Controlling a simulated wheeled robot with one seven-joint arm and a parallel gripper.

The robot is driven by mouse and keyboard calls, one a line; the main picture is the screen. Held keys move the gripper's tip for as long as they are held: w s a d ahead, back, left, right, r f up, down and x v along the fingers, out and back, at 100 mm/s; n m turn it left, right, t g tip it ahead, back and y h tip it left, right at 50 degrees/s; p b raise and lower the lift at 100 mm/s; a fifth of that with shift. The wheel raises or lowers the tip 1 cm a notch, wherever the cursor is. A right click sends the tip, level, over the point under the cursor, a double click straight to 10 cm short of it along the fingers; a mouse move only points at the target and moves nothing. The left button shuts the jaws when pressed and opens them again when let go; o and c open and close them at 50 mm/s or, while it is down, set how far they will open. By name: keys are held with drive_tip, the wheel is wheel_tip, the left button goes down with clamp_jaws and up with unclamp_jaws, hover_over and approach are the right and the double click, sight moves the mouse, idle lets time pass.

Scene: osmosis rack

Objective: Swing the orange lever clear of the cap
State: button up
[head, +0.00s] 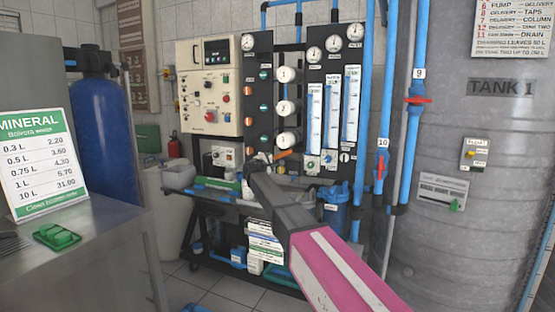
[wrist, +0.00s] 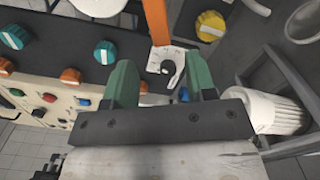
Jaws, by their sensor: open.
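The orange lever (wrist: 156,22) is at the top of the wrist view; its near end meets a small white plate (wrist: 167,62) with a dark knob. In the head view, the lever (head: 284,154) is a short orange bar just below the lowest white round end. My gripper (wrist: 162,72) has two green fingers, apart, with the plate seen between their tips and nothing held. In the head view, my gripper (head: 252,168) is beside the rack, partly hidden by my arm. A white ribbed cap (wrist: 275,112) is right of the fingers; which cap the lever relates to I cannot tell.
Teal, orange and yellow knobs (wrist: 210,25) stick out around the fingers. A cream control box (head: 211,88) and black gauge panels (head: 258,90) stand on the rack. Blue pipes (head: 410,110) and a grey tank (head: 475,150) are at right. A counter (head: 95,235) is at left.

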sight(276, 158)
drive_tip(key=x, duration=0.8)
drive_tip(key=shift+f, duration=0.1)
drive_tip(key=c, duration=0.9)
